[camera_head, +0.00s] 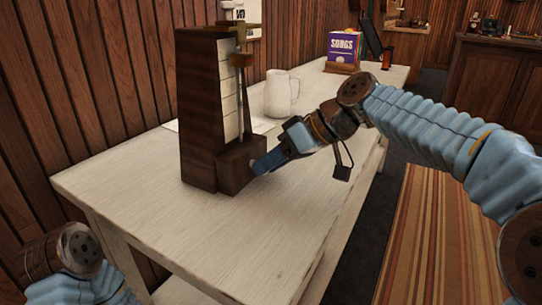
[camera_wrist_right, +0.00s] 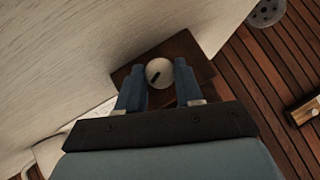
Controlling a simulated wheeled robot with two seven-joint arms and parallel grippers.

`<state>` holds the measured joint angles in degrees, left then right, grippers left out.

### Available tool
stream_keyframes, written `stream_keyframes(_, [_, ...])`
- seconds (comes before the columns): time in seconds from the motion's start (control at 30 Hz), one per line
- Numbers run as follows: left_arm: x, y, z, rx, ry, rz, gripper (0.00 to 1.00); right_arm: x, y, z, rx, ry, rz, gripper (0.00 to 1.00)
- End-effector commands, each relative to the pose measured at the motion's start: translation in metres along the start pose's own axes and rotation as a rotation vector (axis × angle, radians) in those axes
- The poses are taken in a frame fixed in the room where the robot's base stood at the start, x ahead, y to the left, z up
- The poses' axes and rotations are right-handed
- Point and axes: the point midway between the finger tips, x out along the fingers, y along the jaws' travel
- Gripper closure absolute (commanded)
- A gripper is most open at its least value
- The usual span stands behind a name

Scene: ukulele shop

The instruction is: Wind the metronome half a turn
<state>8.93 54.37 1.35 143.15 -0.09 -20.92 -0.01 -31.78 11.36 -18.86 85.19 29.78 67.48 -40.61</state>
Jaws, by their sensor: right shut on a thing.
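The metronome (camera_head: 199,120) is a tall dark wooden box that stands upright on the white table, with a pale scale strip and a brass-coloured weight (camera_head: 241,60) on its front. My right gripper (camera_head: 257,168) reaches in from the right to the lower side of the metronome. In the head view the knob is hidden by the fingers. My left arm shows at the lower left, but its gripper is out of view.
The white table (camera_head: 230,240) is clear in front of the metronome. A white mug (camera_head: 281,95) stands just behind it. A purple "SONGS" book (camera_head: 343,47) stands at the far end. A striped rug (camera_head: 430,235) lies to the right.

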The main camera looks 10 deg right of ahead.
Motion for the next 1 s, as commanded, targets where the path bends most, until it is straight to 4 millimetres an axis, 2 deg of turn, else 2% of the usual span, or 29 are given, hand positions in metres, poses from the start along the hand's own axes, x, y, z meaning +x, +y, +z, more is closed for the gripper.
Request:
stream_keyframes(0.4, [-0.0076,0.0057,0.0016,0.004,-0.004,0.004,0.46,-0.0003,0.0033,-0.0001,0.144,0.001,-0.141,0.95])
stream_keyframes(0.93, [-0.0078,0.0059,0.0018,0.004,-0.005,0.004,0.46,0.0004,0.0033,0.0002,0.163,0.001,-0.162,0.95])
stream_keyframes(0.97, [-0.0078,0.0059,0.0018,0.004,-0.005,0.004,0.46,0.0004,0.0033,0.0002,0.163,0.001,-0.162,0.63])
stream_keyframes(1.0, [-0.0078,0.0059,0.0018,0.004,-0.005,0.004,0.46,0.0004,0.0033,0.0002,0.163,0.001,-0.162,0.57])
